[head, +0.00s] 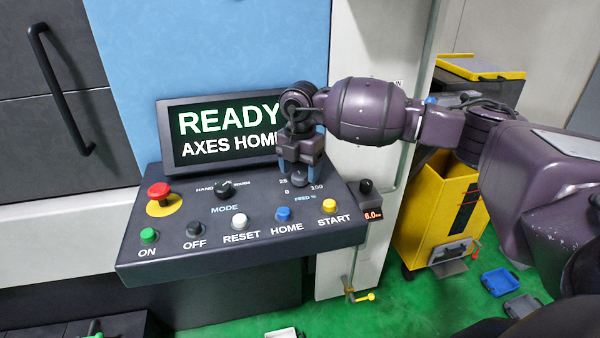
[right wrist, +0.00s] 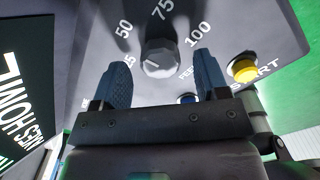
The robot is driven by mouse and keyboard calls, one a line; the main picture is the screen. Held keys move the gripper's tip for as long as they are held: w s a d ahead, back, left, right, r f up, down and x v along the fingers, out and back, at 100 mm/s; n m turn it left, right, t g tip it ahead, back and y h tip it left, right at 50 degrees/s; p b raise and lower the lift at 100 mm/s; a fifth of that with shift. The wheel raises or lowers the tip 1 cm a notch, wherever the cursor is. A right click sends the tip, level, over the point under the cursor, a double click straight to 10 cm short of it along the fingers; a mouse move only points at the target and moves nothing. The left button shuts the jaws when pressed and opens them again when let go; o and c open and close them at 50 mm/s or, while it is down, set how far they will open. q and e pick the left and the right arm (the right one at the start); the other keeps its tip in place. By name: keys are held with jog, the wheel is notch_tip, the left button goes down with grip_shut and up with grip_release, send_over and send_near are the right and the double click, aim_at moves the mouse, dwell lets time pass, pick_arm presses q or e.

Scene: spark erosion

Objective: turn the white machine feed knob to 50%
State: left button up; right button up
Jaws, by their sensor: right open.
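The feed knob (head: 300,179) is a small dark knob on the sloping control panel, partly hidden by my right gripper in the head view. In the right wrist view the knob (right wrist: 161,56) looks grey and faceted, with a pale line on its lower left side. Numbers 50, 75 and 100 show around it, and a 25 is partly covered by a finger. My right gripper (head: 301,173) is open and points down at the knob. In the right wrist view its two blue fingers (right wrist: 164,76) stand either side of the knob, apart from it. My left gripper is out of view.
A display (head: 235,133) reading READY stands behind the panel. A mode knob (head: 224,188), a red stop button (head: 158,190) and a row of push buttons, including yellow START (head: 330,205), are nearby. A small dark knob (head: 366,186) sits at the panel's right edge.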

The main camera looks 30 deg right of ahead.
aim_at(301, 175)
notch_tip(301, 175, up, 10)
jog(key=shift+f+b, duration=0.2)
jog(key=shift+b, duration=0.2)
jog(key=shift+s+f, duration=0.1)
dwell(0.4)
